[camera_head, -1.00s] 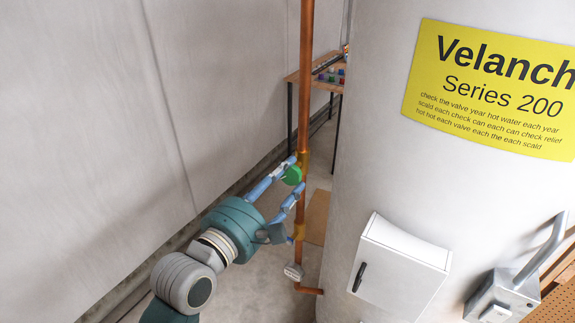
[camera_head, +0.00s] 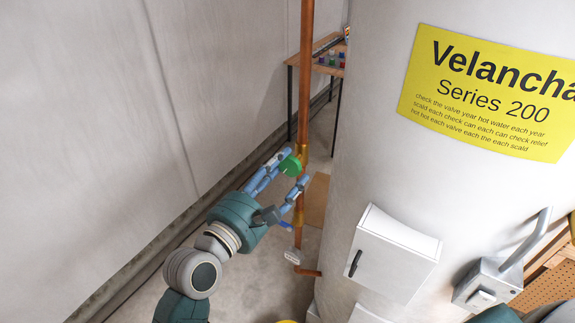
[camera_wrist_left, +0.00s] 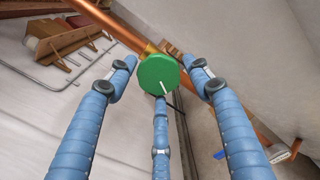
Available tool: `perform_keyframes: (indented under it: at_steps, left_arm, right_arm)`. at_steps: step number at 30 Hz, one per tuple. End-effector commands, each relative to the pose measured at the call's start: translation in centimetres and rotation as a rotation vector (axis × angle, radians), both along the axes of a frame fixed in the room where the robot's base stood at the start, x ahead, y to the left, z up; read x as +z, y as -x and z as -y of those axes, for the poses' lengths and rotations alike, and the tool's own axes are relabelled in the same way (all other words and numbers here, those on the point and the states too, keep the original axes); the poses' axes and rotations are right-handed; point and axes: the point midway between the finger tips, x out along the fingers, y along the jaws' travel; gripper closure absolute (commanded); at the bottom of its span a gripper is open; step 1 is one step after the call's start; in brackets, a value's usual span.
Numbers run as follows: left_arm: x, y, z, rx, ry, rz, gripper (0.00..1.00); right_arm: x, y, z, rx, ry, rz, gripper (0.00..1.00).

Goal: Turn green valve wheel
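The green valve wheel (camera_head: 291,165) is a small round disc on the vertical copper pipe (camera_head: 305,90). In the left wrist view the wheel (camera_wrist_left: 158,70) has a white mark on its face. My left gripper (camera_head: 294,171) has its blue fingers spread around the wheel. In the left wrist view two fingertips stand beside the wheel with small gaps, and the third finger (camera_wrist_left: 161,140) reaches toward its lower edge; whether that one touches is unclear. My right gripper is not in view.
A large pale tank with a yellow sign (camera_head: 490,95) and a white box (camera_head: 392,252) stands right of the pipe. A grey lever box (camera_head: 490,285) is at the lower right. A table (camera_head: 325,68) stands behind. A concrete wall (camera_head: 220,80) is left.

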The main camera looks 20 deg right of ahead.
Motion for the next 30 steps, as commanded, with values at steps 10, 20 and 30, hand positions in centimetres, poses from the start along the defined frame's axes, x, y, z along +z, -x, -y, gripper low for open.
perform_keyframes:
  at_steps: [10,20,30]
  left_arm:
    - [0.2,0.9,-1.2,0.001,0.000,0.000,0.49]
    - [0.1,2.5,-3.3,0.002,0.002,0.003,0.49]
    - [0.2,3.1,-4.0,0.000,0.002,0.003,0.49]
  right_arm:
    - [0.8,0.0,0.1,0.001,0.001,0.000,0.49]
    - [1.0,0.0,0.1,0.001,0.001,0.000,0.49]
    - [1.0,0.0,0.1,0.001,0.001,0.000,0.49]
